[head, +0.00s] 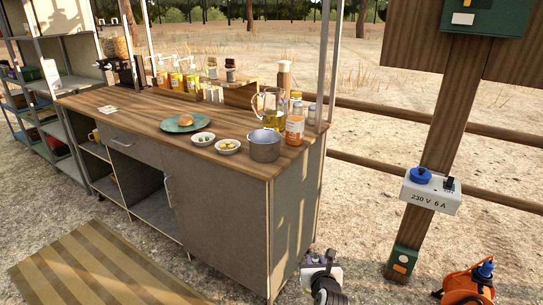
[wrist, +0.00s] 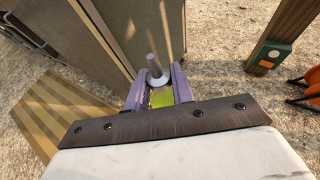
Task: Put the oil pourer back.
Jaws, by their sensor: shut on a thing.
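My gripper (wrist: 159,84) is shut on the oil pourer (wrist: 161,98) in the wrist view. The pourer shows a grey spout, a pale collar and a yellow-green body between the purple fingers. Its lower part is hidden. In the head view my arm's end is low at the bottom, in front of the counter's right end and below its top; the pourer cannot be made out there. The wooden counter top (head: 130,117) holds a glass jug of yellow liquid (head: 273,108) near its right end.
Near the counter's right front stand a grey pot (head: 264,147), two small bowls (head: 228,147) and an orange-labelled jar (head: 295,128). A plate with a bun (head: 186,121) is further left. Bottles (head: 176,80) line the back. A post with a power box (head: 431,192) and orange reel (head: 467,284) stand right.

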